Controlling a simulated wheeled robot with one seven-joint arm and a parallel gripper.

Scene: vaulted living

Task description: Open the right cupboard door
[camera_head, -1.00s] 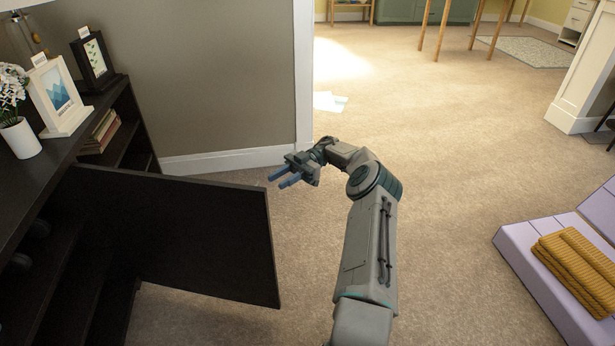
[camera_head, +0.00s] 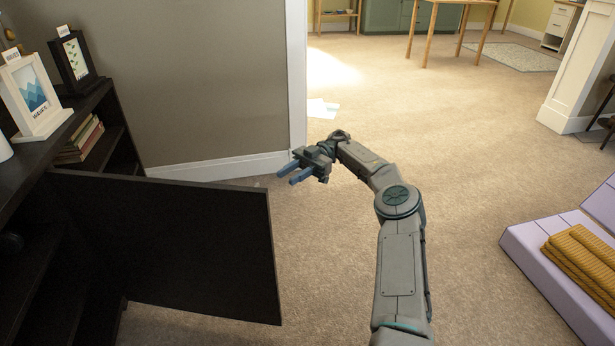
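The cupboard door (camera_head: 190,245) is a dark flat panel. It stands swung wide open from the dark cupboard (camera_head: 22,172) at the left, jutting out over the carpet. My gripper (camera_head: 286,174) is just beyond the door's free upper corner, apart from it in the picture. Its two bluish fingers point left with a gap between them, and nothing is held. The door's handle is not visible. Part of the cupboard's inside shows dark at the lower left.
A grey wall with white skirting (camera_head: 220,166) is behind the door. A lilac seat (camera_head: 545,255) with a mustard folded cloth (camera_head: 585,262) is at the right. The carpet between is clear.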

